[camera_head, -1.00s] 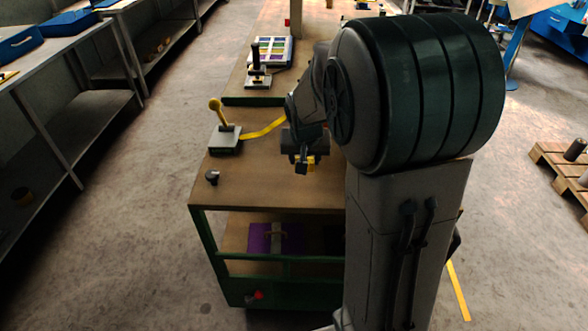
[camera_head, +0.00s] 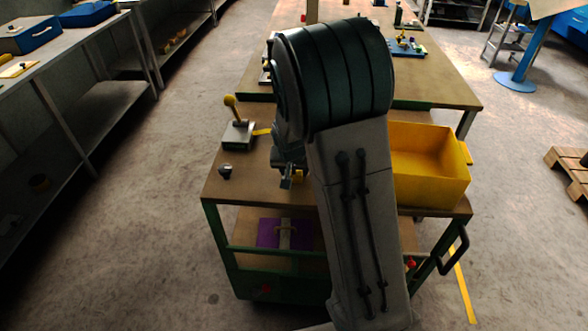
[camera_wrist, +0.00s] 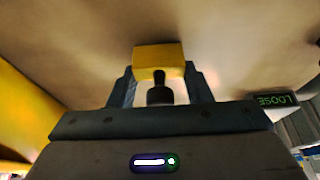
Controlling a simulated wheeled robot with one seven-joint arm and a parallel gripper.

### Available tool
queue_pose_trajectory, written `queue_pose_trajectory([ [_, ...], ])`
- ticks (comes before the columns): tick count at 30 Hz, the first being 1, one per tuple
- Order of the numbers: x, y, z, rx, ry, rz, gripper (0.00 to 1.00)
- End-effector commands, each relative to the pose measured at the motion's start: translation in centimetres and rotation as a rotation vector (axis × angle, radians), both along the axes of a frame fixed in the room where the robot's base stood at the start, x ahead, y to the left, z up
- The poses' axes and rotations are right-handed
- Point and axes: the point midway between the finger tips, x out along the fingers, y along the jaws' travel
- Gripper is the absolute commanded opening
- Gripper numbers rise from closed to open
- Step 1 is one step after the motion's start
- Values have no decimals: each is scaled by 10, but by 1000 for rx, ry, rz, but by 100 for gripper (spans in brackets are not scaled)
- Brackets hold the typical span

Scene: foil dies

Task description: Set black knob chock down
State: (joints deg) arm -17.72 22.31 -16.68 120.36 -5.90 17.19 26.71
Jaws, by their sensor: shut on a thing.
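My gripper (camera_wrist: 158,88) is shut on the black knob chock, a yellow block (camera_wrist: 158,58) with a black knob (camera_wrist: 160,95), seen between the two fingers in the wrist view. The block is over a plain brown surface, and I cannot tell whether it touches it. In the head view my gripper (camera_head: 287,180) is low over the wooden top of the green-framed cart (camera_head: 240,190). My arm hides much of the cart top, and the chock is not clear there.
A yellow bin (camera_head: 430,165) stands on the cart, right of my arm. A yellow lever on a grey base (camera_head: 237,132) and a small black knob (camera_head: 225,172) are on the left. A label reading LOOSE (camera_wrist: 273,100) shows in the wrist view. A long table (camera_head: 440,90) lies behind.

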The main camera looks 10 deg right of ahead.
Motion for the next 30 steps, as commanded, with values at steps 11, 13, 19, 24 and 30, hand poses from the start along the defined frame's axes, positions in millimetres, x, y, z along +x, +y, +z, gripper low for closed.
queue_pose_trajectory([
  [11,0,0,-3,0,0,0,67],
  [13,0,0,-3,0,0,0,67],
  [19,0,0,1,0,0,0,67],
  [24,-6,3,19,0,-4,2,67],
  [30,-20,7,53,1,-5,1,67],
])
